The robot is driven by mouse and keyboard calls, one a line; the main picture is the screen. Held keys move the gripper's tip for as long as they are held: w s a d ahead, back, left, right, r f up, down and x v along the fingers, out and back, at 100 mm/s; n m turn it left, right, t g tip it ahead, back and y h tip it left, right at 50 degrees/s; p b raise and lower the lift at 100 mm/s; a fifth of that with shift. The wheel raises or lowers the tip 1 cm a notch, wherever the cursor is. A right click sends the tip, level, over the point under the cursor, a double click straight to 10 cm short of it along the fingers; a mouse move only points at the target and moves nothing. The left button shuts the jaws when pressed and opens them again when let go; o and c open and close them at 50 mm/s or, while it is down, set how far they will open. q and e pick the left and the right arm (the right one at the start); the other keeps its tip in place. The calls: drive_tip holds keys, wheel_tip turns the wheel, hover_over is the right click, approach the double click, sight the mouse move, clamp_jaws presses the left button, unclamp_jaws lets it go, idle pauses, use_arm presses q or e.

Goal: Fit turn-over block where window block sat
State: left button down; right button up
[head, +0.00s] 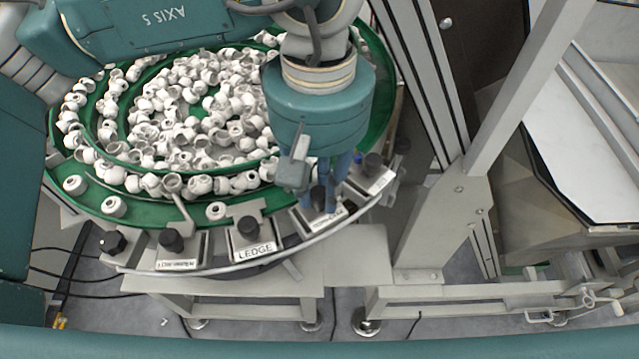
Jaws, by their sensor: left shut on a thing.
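My left gripper (319,203) points down at the green bowl's front rim. Its blue fingers are shut around the dark knob of a block (325,220), the third labelled block from the left. The label is small and partly unclear, but it seems to be the turn-over block. This block sits at the rim track, and I cannot tell whether it is lifted. The other labelled blocks are the leftmost one (180,264), whose label I cannot read surely, the LEDGE block (254,248) and the rightmost one (381,181). I cannot pick out the window block. My right gripper is not in view.
The green bowl feeder (155,213) holds many white caps (200,110). A curved metal rail (235,268) runs along the blocks' front. A black knob (112,242) stands left of them. A grey frame post (500,105) rises to the right.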

use_arm(q)
drive_tip(key=shift+f+b, duration=0.3)
drive_tip(key=shift+f, duration=0.1)
drive_tip(key=c, duration=1.5)
unclamp_jaws()
drive_tip(key=shift+r, duration=0.1)
wheel_tip(320, 180, up, 12)
